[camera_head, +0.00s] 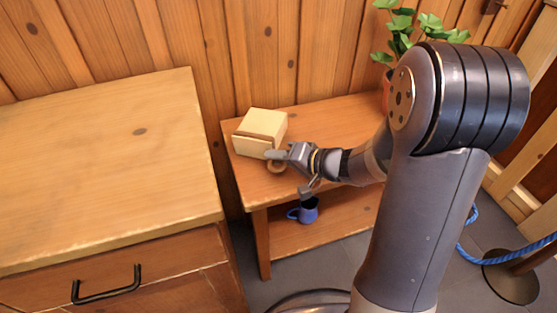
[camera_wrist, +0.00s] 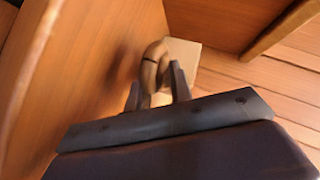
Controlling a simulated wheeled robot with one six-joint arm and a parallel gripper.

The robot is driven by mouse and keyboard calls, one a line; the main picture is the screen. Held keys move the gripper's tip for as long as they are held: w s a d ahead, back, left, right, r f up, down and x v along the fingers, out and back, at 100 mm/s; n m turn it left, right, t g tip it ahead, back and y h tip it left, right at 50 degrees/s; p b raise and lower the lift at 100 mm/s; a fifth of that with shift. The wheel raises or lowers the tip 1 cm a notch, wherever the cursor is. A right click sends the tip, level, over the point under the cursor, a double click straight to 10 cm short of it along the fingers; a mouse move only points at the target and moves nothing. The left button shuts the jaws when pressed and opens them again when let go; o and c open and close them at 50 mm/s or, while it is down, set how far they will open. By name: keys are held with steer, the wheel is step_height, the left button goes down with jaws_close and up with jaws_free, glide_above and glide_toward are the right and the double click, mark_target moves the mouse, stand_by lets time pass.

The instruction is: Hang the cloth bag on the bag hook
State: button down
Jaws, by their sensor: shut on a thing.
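A boxy cream thing with a brown band, which looks like the cloth bag (camera_head: 262,124), rests at the left end of the wooden bench. A tan, curved loop (camera_head: 276,167) shows at its near side, apparently its handle. My gripper (camera_head: 281,156) is at that loop. In the wrist view, my gripper (camera_wrist: 157,88) has its fingers either side of the tan loop (camera_wrist: 152,62), shut on it. The cream bag body (camera_wrist: 184,55) shows behind. A small dark fitting (camera_head: 494,6) on the wall at upper right may be the bag hook; its shape is unclear.
A blue mug (camera_head: 306,211) stands on the lower shelf of the bench (camera_head: 333,110). A potted plant (camera_head: 402,30) stands behind my arm. A wooden cabinet (camera_head: 100,150) fills the left. A blue rope (camera_head: 472,238) and a round dark base (camera_head: 510,283) are at right.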

steer(key=shift+s+f, duration=0.15)
steer(key=shift+f, duration=0.15)
steer(key=c, duration=1.7)
jaws_free()
steer(key=o, duration=0.4)
steer(key=shift+a, duration=0.1)
steer(key=shift+r, duration=0.1)
steer(key=shift+p, duration=0.4)
steer(key=v, duration=0.3)
steer(key=p+v, duration=0.1)
steer(key=v, duration=0.5)
steer(key=shift+w+d+p, duration=0.3)
steer(key=shift+d+p, duration=0.05)
steer(key=shift+d, duration=0.1)
steer(key=shift+s+d+r, duration=0.25)
steer(key=shift+s+d, duration=0.1)
steer(key=shift+d, duration=0.1)
steer(key=shift+s+b+x, duration=0.15)
steer(key=shift+b+x, duration=0.3)
steer(key=shift+x, duration=2.1)
steer(key=shift+s+b+x, duration=0.15)
steer(key=shift+b+x, duration=0.25)
steer(key=shift+x, duration=2.2)
